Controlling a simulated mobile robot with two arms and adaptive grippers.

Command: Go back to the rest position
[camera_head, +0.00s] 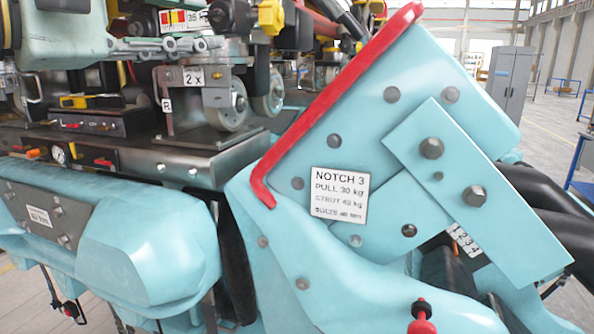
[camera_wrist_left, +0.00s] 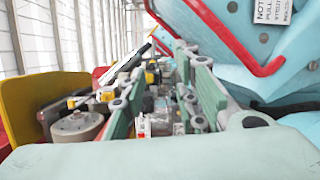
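My left gripper (camera_head: 180,45) is at the upper left of the head view, in front of the coaster train's wheel assembly. In the left wrist view its two green-padded fingers (camera_wrist_left: 160,95) stand apart with a gap between them. Nothing is seen held in the gap. The turquoise train part (camera_head: 440,130) with a red edge rail fills the right of the head view. Its label (camera_head: 339,195) reads NOTCH 3, PULL 30 kg. My right gripper is in neither view.
Wheels (camera_head: 224,112) on a grey metal deck (camera_head: 200,160) are close below the left gripper. A turquoise rounded housing (camera_head: 140,250) is at the lower left. A yellow panel (camera_wrist_left: 45,95) stands left of the fingers in the wrist view. A grey cabinet (camera_head: 510,80) stands far behind.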

